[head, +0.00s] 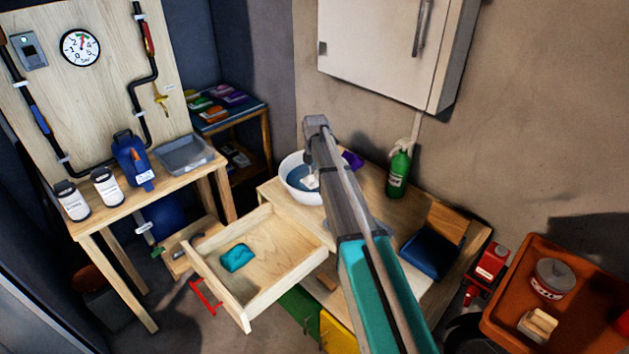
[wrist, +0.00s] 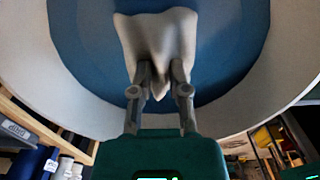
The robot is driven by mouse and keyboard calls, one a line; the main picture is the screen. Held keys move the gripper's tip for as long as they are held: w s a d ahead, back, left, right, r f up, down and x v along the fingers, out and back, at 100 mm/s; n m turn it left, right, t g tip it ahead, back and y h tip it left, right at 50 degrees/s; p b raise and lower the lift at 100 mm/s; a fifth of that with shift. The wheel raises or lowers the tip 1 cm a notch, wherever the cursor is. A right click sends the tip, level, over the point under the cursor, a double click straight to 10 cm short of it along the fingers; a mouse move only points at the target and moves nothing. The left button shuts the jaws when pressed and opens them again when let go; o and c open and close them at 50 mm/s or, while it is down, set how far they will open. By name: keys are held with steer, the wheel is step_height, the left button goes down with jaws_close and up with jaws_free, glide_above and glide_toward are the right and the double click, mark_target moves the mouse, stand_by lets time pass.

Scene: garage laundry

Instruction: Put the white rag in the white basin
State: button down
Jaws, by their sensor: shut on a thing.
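The white basin (head: 287,168) stands on the wooden counter, with a blue inside that may be water. It fills most of the wrist view, where its pale wall (wrist: 28,65) curves around. My gripper (wrist: 160,78) is shut on the white rag (wrist: 155,32), which hangs from the fingertips over the blue inside. In the head view a bit of the rag (head: 311,182) shows within the basin's outline beside my arm. I cannot tell whether the rag touches the bottom. My arm hides the basin's right part and most of the gripper in the head view.
An open drawer (head: 275,243) with a teal cloth (head: 237,258) juts out below the counter. A green bottle (head: 398,174) and a purple item (head: 352,160) stand near the basin. A white wall cabinet (head: 385,48) hangs above. An orange tray (head: 577,329) is at right.

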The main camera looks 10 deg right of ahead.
steer(key=shift+f+b, duration=0.35)
steer(key=shift+f, duration=0.3)
steer(key=shift+f, duration=0.1)
steer(key=c, duration=0.6)
jaws_free()
step_height(320, 180, up, 12)
steer(key=p, duration=1.2)
stand_by(0.4)
